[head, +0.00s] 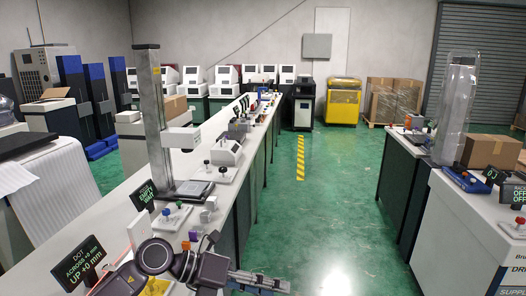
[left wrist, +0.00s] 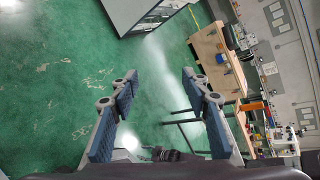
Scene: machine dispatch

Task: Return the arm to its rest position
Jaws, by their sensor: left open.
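My left arm (head: 160,256) reaches in at the bottom of the head view, in front of the long bench on the left. My left gripper (head: 262,280) points to the right, at the bench's aisle side, low in the picture. In the left wrist view the left gripper (left wrist: 160,76) has its two blue-padded fingers spread apart, with nothing between them. Green floor shows beyond the fingertips. My right gripper is in neither view.
The long bench (head: 118,196) carries a column stand (head: 153,120), small devices and black display signs. A yellow machine (head: 344,100) stands at the back. A white cabinet (head: 462,232) stands at right. The green aisle (head: 318,200) between is clear. The wrist view shows a wooden table (left wrist: 212,62).

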